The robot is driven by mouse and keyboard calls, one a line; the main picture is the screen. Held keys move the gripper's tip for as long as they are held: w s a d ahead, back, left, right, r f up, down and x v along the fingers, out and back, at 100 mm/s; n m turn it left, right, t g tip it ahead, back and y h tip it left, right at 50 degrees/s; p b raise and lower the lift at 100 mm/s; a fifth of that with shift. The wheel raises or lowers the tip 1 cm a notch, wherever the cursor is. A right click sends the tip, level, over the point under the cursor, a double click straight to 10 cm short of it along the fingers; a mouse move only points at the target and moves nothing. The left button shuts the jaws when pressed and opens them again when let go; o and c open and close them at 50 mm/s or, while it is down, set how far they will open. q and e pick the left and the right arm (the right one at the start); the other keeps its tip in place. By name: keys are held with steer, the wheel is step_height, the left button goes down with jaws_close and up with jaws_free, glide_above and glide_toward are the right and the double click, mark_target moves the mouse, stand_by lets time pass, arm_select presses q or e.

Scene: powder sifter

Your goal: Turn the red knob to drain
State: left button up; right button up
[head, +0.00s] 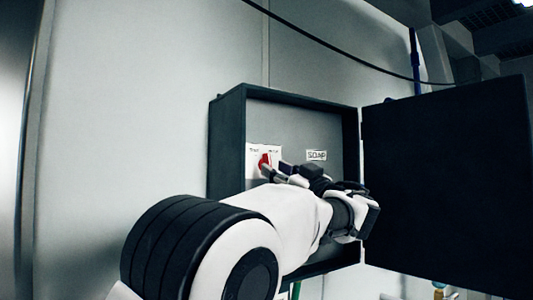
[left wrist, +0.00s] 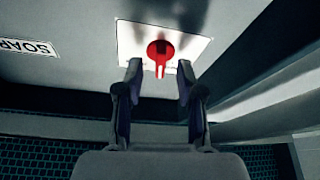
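The red knob (head: 264,161) sits on a white label plate (head: 252,153) inside an open dark wall box (head: 230,150). In the left wrist view the knob (left wrist: 160,50) is a red disc with a handle pointing down in the picture, on the white plate (left wrist: 198,48). My left gripper (head: 279,171) reaches into the box close to the knob. In the left wrist view its fingers (left wrist: 158,85) are apart, one on each side of the knob's handle, with a gap on both sides. The label wording is too small to read. My right gripper is not in view.
The box's dark door (head: 445,185) stands open to the right, beside my left arm. A "SOAP" label (head: 317,155) is on the back panel right of the knob. A black cable (head: 330,47) runs across the pale wall above.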

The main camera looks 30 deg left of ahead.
arm_select(q)
steer(key=shift+p+x, duration=0.4)
steer(key=shift+x, duration=0.75)
steer(key=shift+s+a+r, duration=0.1)
steer(key=shift+r, duration=0.15)
steer(key=shift+s+d+r, duration=0.2)
steer(key=shift+s+d, duration=0.15)
steer(key=shift+d, duration=0.35)
steer(key=shift+w+a+f, duration=0.1)
steer(key=shift+w, duration=0.05)
steer(key=c, duration=0.5)
steer(key=shift+w+a, duration=0.1)
steer(key=shift+a, duration=0.1)
jaws_close()
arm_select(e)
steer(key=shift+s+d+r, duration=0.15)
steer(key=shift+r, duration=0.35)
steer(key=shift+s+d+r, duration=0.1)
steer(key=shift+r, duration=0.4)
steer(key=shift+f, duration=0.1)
